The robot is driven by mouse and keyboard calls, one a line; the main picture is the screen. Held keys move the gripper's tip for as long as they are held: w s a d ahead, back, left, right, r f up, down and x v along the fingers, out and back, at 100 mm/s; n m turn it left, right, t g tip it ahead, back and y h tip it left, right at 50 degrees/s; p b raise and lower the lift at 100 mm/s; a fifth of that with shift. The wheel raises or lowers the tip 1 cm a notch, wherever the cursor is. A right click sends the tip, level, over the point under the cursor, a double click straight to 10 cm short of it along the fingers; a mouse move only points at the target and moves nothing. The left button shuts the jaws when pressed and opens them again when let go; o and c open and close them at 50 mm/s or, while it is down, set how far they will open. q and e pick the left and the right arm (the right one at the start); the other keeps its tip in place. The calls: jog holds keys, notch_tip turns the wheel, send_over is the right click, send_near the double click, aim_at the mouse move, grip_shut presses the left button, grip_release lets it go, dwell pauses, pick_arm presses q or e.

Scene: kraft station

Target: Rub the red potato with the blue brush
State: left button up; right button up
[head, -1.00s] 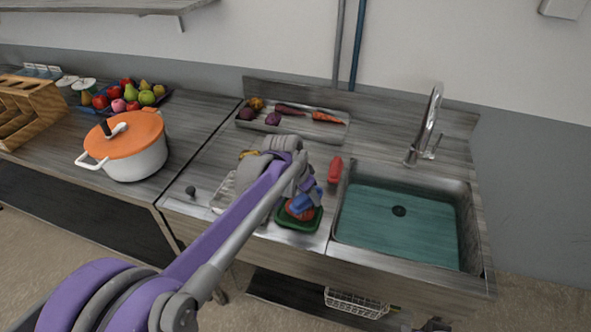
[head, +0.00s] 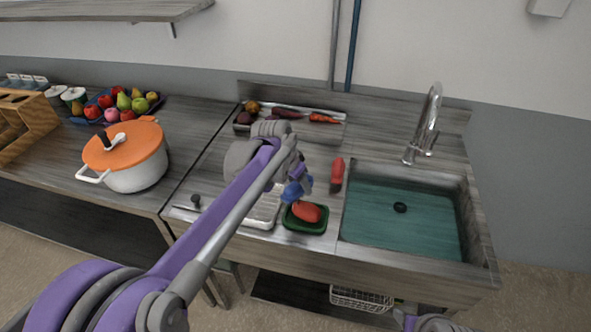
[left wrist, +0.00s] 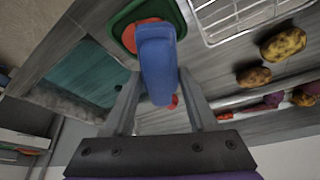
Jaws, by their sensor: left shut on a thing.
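The red potato (head: 306,211) lies in a small green tray (head: 290,225) on the counter left of the sink. My left gripper (head: 298,174) is shut on the blue brush (head: 296,190), just up and left of the potato in the head view. In the left wrist view the blue brush (left wrist: 157,62) sits between the fingers of my left gripper (left wrist: 160,85) and partly covers the potato (left wrist: 130,38) in its green tray (left wrist: 117,24). I cannot tell from this view whether brush and potato touch.
A wire rack (head: 264,209) stands left of the green tray. A vegetable tray (head: 305,132) is at the back. An orange-lidded pot (head: 126,156) and fruit tray (head: 76,120) stand left.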

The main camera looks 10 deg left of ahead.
pick_arm(q)
notch_tip(320, 180, up, 3)
jog(key=shift+a+f+p, duration=0.1)
jog(key=shift+a+p, duration=0.05)
jog(key=shift+p, duration=0.35)
jog(key=shift+r+p, duration=0.35)
jog(key=shift+r, duration=0.35)
pick_arm(e)
jog(key=r, duration=0.2)
jog(key=a+r, duration=0.1)
jog(key=shift+w, duration=0.3)
